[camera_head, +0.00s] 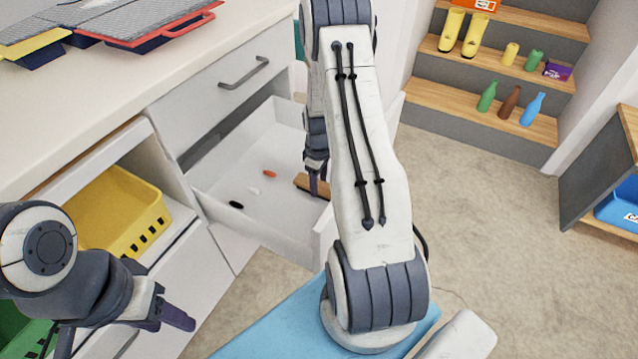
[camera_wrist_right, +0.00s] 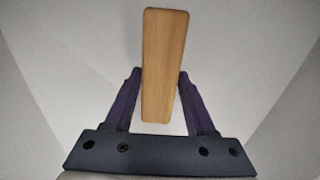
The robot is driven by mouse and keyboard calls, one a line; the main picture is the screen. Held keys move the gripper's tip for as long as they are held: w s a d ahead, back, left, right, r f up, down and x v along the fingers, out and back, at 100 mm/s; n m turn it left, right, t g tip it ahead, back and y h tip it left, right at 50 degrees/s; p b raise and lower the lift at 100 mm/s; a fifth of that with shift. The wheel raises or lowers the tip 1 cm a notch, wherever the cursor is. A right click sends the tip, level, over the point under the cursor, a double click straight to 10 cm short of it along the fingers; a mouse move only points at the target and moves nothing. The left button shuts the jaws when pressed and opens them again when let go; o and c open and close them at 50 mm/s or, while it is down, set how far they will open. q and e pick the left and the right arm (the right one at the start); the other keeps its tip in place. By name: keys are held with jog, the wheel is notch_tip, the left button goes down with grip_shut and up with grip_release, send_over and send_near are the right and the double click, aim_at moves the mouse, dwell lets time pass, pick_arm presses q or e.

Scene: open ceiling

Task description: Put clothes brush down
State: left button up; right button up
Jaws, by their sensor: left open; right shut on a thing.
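The clothes brush (camera_wrist_right: 163,60) shows in the right wrist view as a long wooden piece between the two fingers of my right gripper (camera_wrist_right: 161,85). The gripper is shut on it. In the head view, my right gripper (camera_head: 317,184) is over the open white drawer (camera_head: 222,184), and a brown wooden part of the brush (camera_head: 303,183) shows beside it. My right arm hides the rest. I cannot tell whether the brush touches the drawer floor. My left gripper (camera_head: 172,318) is open and empty at the lower left, in front of the cabinet.
The drawer also holds a black item (camera_head: 236,205), a pale item (camera_head: 255,190) and an orange item (camera_head: 269,174). A yellow basket (camera_head: 118,205) sits in the shelf at left. Stairs with bottles and boots (camera_head: 451,30) stand at the back right. The floor at right is clear.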

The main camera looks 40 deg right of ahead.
jog(key=shift+f, duration=0.15)
jog(key=o, duration=1.3)
